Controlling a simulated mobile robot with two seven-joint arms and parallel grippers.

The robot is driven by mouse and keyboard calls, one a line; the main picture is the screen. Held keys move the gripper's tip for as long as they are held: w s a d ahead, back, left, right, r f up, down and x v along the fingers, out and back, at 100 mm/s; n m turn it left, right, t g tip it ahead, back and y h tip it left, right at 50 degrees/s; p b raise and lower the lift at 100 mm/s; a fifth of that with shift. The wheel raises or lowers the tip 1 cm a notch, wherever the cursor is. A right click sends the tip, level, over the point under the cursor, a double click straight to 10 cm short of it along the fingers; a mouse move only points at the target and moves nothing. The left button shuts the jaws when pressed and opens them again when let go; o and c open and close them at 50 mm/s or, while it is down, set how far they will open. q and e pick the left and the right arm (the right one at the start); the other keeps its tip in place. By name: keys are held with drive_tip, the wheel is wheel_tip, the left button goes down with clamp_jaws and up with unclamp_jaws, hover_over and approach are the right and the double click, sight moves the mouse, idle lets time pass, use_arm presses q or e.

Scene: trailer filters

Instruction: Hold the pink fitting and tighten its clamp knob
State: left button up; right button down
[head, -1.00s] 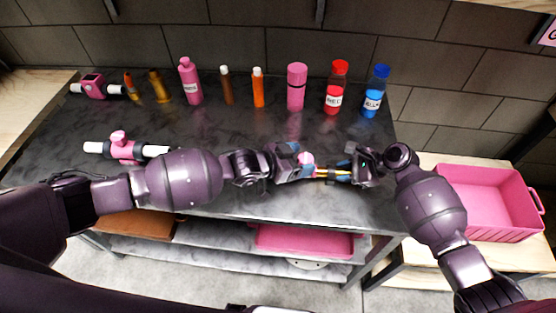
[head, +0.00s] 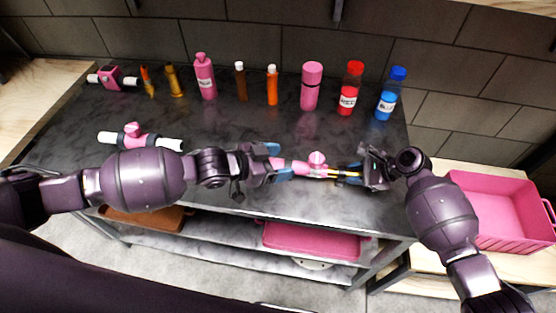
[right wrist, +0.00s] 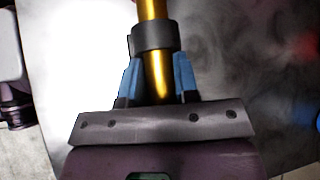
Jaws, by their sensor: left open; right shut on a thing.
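The pink fitting (head: 300,167) is held above the front of the dark table, with a round pink clamp knob (head: 317,157) on top and a gold pipe (head: 324,174) out to the right. My right gripper (head: 353,174) is shut on this pipe. The right wrist view shows its blue fingertips (right wrist: 158,78) on either side of the gold pipe (right wrist: 155,10), by a dark collar (right wrist: 153,37). My left gripper (head: 278,162) is open, left of the knob and apart from it. The fitting's pink left end reaches toward its fingers; whether they touch is unclear.
Another pink clamp on a white pipe (head: 135,138) lies on the table (head: 225,125) at left; a similar one (head: 112,77) is at the back left. Several bottles and tubes line the back edge. A pink bin (head: 505,210) stands at the right.

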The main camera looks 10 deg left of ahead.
drive_tip(key=c, duration=0.8)
unclamp_jaws()
